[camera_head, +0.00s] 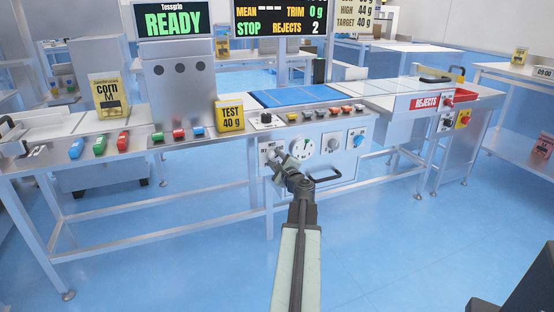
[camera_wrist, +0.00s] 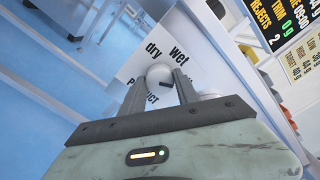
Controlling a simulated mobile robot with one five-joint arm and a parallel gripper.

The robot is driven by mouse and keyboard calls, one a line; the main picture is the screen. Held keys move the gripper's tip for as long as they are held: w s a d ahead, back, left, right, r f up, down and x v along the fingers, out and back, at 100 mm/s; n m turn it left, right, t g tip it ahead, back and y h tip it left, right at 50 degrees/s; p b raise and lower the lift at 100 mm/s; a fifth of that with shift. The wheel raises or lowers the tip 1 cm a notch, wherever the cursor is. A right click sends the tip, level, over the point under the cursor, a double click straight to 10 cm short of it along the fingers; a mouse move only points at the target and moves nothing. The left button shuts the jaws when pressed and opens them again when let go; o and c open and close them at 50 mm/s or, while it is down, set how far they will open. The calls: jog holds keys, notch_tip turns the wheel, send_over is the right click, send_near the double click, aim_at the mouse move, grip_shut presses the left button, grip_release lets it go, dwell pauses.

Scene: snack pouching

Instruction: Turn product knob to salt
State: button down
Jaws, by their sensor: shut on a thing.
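The product knob (camera_wrist: 159,73) is a round white knob with a short dark mark at its lower right. It sits on a white panel (camera_wrist: 140,62) printed "dry" at its upper left, "wet" at its upper right and "PRODUCT" below, partly hidden by a finger. No "salt" label is readable. My gripper (camera_wrist: 158,84) has one finger on either side of the knob and is shut on it. In the head view, my gripper (camera_head: 278,160) is at the left of the machine's front panel (camera_head: 330,165) and covers most of the knob.
A white round dial (camera_head: 303,147) is just right of my gripper, with a black handle (camera_head: 325,178) below it. A yellow "TEST 40 g" pack (camera_head: 230,116) stands above left. The floor in front (camera_head: 400,240) is clear.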

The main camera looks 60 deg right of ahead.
jog(key=c, duration=0.9)
grip_release()
jog(key=shift+s+d, duration=0.1)
jog(key=shift+s, duration=0.05)
jog(key=v, duration=0.7)
jog(key=shift+s+a, duration=0.25)
jog(key=shift+a, duration=0.05)
